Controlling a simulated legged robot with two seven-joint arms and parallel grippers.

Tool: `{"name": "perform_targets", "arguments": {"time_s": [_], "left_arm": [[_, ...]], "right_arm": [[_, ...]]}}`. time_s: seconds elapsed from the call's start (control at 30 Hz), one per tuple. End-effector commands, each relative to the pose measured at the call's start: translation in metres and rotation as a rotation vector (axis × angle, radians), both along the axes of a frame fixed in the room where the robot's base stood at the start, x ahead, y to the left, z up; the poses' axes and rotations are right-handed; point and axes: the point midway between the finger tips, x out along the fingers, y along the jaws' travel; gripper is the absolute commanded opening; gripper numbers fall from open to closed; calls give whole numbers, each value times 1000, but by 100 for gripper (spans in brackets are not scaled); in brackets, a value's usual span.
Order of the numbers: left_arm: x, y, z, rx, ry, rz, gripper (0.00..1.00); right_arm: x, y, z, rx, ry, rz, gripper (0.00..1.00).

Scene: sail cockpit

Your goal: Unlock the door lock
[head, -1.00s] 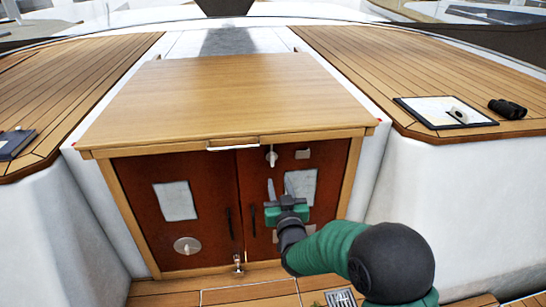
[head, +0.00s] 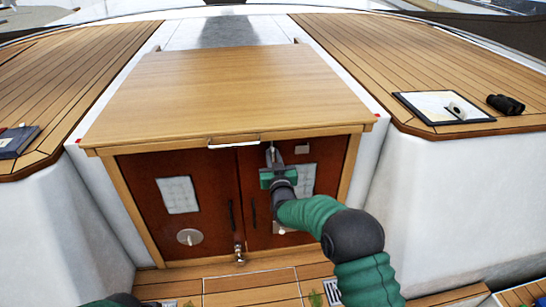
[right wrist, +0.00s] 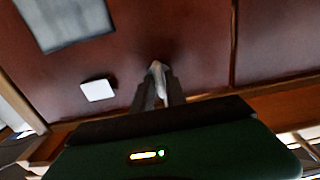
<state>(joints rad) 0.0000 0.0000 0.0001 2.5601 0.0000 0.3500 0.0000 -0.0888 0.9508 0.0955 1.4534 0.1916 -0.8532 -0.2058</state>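The door lock (head: 270,151) is a small pale metal piece at the top inner edge of the right cabinet door (head: 322,160), just under the wooden top. My right gripper (head: 274,158) is up against it from the front. In the right wrist view, the lock (right wrist: 157,67) shows pale between the tips of the two dark fingers (right wrist: 158,88), which are close together on it. The fingers hide part of the lock. Both doors are closed, including the left one (head: 150,212). My left gripper is out of view.
The wooden top (head: 220,95) overhangs the doors, with a pale handle strip (head: 233,140) on its front edge. A metal latch (head: 240,254) sits low between the doors. A clipboard (head: 428,101) and binoculars (head: 505,104) lie on the right deck.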

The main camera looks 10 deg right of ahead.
Motion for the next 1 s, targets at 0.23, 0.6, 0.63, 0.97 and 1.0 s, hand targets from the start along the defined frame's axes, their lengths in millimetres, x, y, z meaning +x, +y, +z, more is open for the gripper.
{"name": "perform_targets", "arguments": {"time_s": [0.23, 0.6, 0.63, 0.97, 1.0], "left_arm": [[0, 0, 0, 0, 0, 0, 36], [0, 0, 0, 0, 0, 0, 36], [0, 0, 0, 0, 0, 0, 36], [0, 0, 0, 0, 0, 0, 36], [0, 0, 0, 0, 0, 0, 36]], "right_arm": [[0, 0, 0, 0, 0, 0, 0], [0, 0, 0, 0, 0, 0, 0], [0, 0, 0, 0, 0, 0, 0], [0, 0, 0, 0, 0, 0, 0], [0, 0, 0, 0, 0, 0, 0]]}}
